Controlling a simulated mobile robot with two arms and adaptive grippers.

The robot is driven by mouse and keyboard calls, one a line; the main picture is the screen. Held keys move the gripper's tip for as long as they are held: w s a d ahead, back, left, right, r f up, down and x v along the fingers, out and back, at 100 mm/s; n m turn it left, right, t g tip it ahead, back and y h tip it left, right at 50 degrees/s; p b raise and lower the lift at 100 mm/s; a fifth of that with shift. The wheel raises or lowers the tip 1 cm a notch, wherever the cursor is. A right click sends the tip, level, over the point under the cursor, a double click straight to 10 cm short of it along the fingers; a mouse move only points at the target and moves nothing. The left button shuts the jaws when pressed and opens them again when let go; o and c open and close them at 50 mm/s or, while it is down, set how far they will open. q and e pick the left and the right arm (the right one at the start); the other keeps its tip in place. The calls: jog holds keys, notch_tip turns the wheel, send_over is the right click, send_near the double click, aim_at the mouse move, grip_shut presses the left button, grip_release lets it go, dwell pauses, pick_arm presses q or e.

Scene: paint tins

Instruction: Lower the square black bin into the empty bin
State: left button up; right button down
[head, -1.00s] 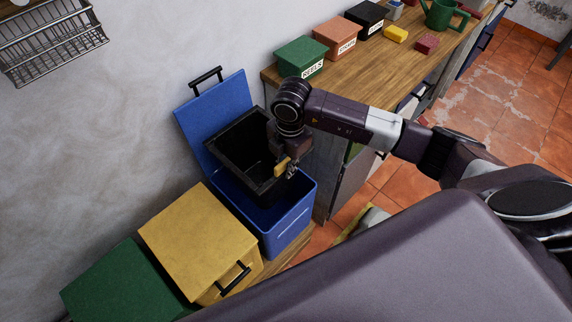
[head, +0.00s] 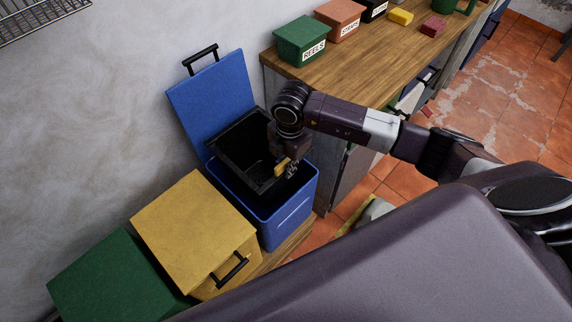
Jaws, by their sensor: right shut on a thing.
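The square black bin (head: 237,156) is tilted and sits partly within the mouth of the blue bin (head: 286,219), above its left and back part. The blue bin's lid (head: 212,98) stands open against the wall. My right gripper (head: 287,168) is shut on the black bin's right rim; its fingertips are partly hidden by the wrist. The black bin's inside looks empty. How deep its underside reaches into the blue bin is hidden. My left gripper is not in view.
A closed yellow bin (head: 190,225) and a closed green bin (head: 112,280) stand left of the blue bin. A wooden counter (head: 360,75) at the right holds a green tin (head: 302,42), an orange tin (head: 340,18) and small blocks. A wire basket (head: 40,15) hangs on the wall.

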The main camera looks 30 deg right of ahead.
aim_at(285, 181)
jog(key=shift+f+b, duration=1.3)
jog(key=shift+f, duration=0.75)
